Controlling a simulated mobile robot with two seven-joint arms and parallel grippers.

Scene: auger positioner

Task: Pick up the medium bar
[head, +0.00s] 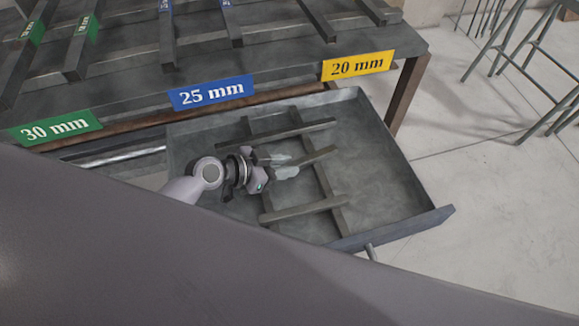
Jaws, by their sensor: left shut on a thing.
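Three dark grey bars lie in an open drawer: a back bar (310,129), a middle bar (322,156) and a front bar (305,209). I take the middle one to be the medium bar; the thickness differences are hard to judge. My left gripper (287,166), inside the drawer, is shut on this medium bar near its left part. The bar's right end sticks out past the fingertips, angled slightly differently from the other two. Its left part is hidden by the gripper. I cannot tell whether it is clear of the rails. My right gripper is not in view.
The drawer (395,180) has two cross rails under the bars and free floor at its right. The table above carries green 30 mm (55,128), blue 25 mm (211,92) and yellow 20 mm (358,66) labels and more bars. Stools (530,60) stand at right.

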